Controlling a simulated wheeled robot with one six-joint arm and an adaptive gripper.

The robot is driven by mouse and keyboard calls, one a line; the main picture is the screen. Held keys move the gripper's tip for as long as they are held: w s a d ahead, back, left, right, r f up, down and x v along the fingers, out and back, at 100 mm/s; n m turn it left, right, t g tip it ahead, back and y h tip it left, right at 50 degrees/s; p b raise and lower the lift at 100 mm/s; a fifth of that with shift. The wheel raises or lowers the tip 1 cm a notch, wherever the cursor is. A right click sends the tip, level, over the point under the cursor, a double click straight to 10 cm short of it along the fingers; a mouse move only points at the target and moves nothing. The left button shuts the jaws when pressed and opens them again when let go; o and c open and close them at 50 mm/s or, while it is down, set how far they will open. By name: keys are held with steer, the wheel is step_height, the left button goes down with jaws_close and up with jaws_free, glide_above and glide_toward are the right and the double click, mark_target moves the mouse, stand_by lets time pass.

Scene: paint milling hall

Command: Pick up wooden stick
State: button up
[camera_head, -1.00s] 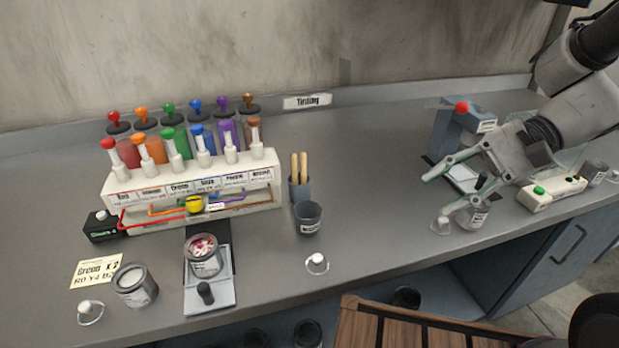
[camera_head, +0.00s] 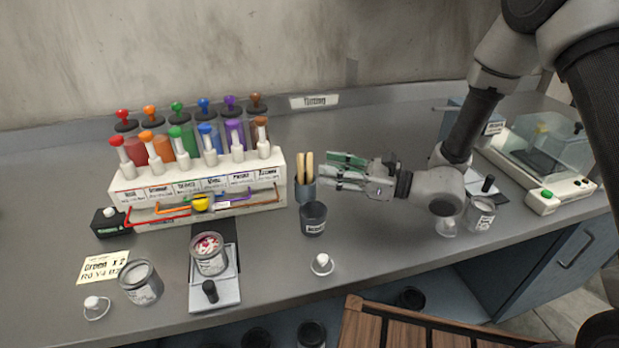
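Two wooden sticks (camera_head: 304,166) stand upright in a small grey cup (camera_head: 306,190) at the middle of the bench. My gripper (camera_head: 328,172) reaches in from the right, roughly level, with its fingertips just right of the sticks and the cup's rim. The fingers are apart and nothing shows between them. From this view I cannot tell whether a fingertip touches the sticks or the cup.
A dark cup (camera_head: 313,218) stands just in front of the stick cup. The tinting rack (camera_head: 190,186) with several coloured plungers is at left. An open can (camera_head: 209,254) of paint stands front left. A glass-sided balance (camera_head: 540,150) is at right. A small lid (camera_head: 322,264) lies near the front edge.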

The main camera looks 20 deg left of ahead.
mark_target(310, 175)
steer(key=a, duration=0.3)
steer(key=shift+w+a, duration=0.15)
steer(key=shift+a, duration=0.25)
steer(key=shift+c, duration=0.3)
steer(key=c, duration=0.8)
steer(key=shift+r, duration=0.1)
